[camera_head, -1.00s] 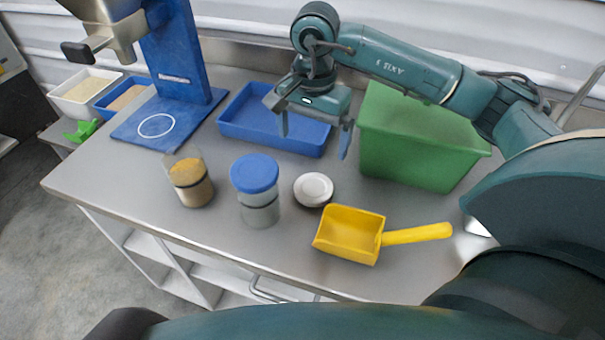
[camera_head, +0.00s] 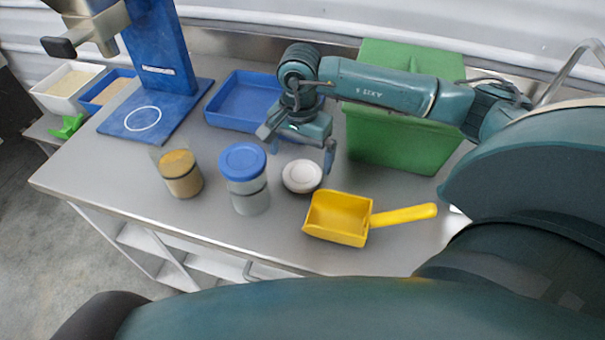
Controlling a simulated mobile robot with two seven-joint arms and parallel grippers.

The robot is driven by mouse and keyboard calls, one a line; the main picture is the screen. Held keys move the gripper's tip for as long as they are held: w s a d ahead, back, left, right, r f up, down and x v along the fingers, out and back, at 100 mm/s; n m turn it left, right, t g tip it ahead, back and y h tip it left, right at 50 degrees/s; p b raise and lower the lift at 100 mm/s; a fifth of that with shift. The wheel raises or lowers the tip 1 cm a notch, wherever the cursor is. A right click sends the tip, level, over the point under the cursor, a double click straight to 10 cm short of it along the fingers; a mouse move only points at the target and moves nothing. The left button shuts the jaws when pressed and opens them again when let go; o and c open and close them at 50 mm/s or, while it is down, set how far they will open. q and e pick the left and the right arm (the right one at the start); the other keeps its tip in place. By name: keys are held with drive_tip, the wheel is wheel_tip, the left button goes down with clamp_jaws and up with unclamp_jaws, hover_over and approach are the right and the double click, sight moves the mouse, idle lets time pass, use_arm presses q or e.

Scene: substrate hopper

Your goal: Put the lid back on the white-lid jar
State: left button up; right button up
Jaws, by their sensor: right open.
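The white lid (camera_head: 302,175) lies on the grey table, right of the jar with a blue lid (camera_head: 244,180). A clear jar (camera_head: 182,175) with tan contents stands open on the left, with no lid on it. My right gripper (camera_head: 301,155) is open and empty, fingers pointing down. It is just above and behind the white lid, with one finger to each side; I cannot tell the exact height. My left gripper is not in view.
A yellow scoop (camera_head: 340,220) lies just in front and right of the lid. A green bin (camera_head: 405,150) and a blue tray (camera_head: 229,119) stand behind. A blue stand (camera_head: 165,110) is at the back left. The table's front left is clear.

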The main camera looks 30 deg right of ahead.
sight(303, 172)
drive_tip(key=shift+d+f+p, duration=0.2)
drive_tip(key=shift+f+p, duration=0.15)
drive_tip(key=shift+f, duration=0.95)
drive_tip(key=shift+d+f+p, duration=0.15)
drive_tip(key=shift+f+p, duration=0.15)
drive_tip(key=shift+f, duration=1)
drive_tip(key=shift+s, duration=0.1)
drive_tip(key=shift+c, duration=0.3)
drive_tip(key=c, duration=0.9)
